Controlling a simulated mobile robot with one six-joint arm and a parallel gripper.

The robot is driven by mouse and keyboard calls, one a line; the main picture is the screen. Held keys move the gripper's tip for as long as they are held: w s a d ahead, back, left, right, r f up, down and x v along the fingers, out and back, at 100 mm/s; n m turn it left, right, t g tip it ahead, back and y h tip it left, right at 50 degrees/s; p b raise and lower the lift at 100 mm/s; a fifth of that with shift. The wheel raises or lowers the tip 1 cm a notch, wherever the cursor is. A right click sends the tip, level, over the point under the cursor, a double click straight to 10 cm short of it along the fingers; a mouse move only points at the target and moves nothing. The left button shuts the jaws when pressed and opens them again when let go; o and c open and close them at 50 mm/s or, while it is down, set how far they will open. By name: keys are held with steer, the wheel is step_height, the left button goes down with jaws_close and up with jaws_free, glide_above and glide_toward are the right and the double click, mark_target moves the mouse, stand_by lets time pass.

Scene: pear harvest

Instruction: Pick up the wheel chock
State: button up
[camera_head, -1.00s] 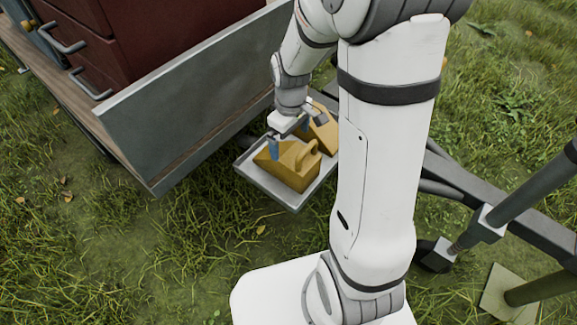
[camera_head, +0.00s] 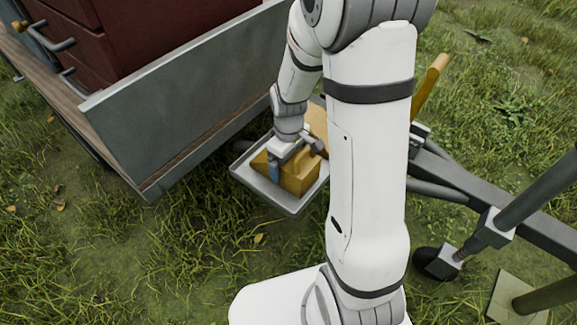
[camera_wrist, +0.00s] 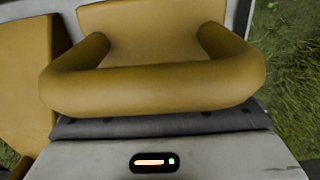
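The yellow wheel chock (camera_head: 299,183) with a loop handle sits in a grey metal tray (camera_head: 268,198) beside the trailer. My gripper (camera_head: 296,159) is down over it, its fingers spread apart, with a blue pad showing on the left one. In the wrist view, the chock's handle (camera_wrist: 155,90) lies across the picture, very close to the gripper body. The fingertips are out of sight in that view, so contact with the handle cannot be told. A second yellow chock (camera_head: 318,118) lies behind in the tray, partly hidden by my arm.
The trailer's grey side wall (camera_head: 185,105) rises left of the tray, with red drawers (camera_head: 105,40) behind it. Dark drawbar beams (camera_head: 470,190) run to the right. A yellow bar (camera_head: 430,85) stands behind my arm. Grass lies open in front.

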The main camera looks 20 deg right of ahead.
steer(key=c, duration=1.1)
